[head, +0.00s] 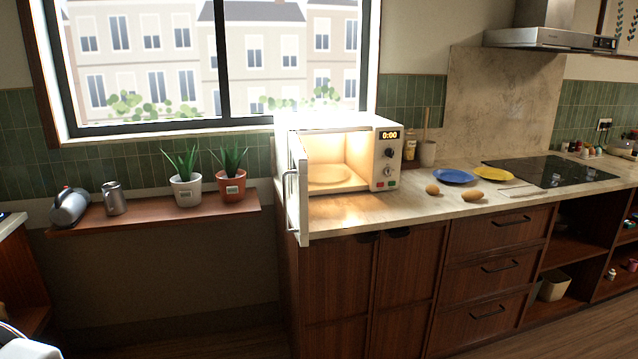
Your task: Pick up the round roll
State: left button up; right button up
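Two small brown rolls lie on the light stone counter, in front of the blue plate. The left one, the round roll (432,189), is smaller and looks rounder. The other roll (472,195), to its right, looks a little longer. They lie apart from each other, near the counter's front edge. Neither of my grippers can be seen in the head view.
An open, lit, empty microwave (387,160) stands left of the rolls, its door (300,190) swung out forward. A blue plate (454,176), a yellow plate (493,173) and a black cooktop (550,171) are behind and right. A shelf (150,215) holds plants and metal vessels.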

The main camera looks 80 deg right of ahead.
aim_at(433, 189)
jog(key=z, duration=3.55)
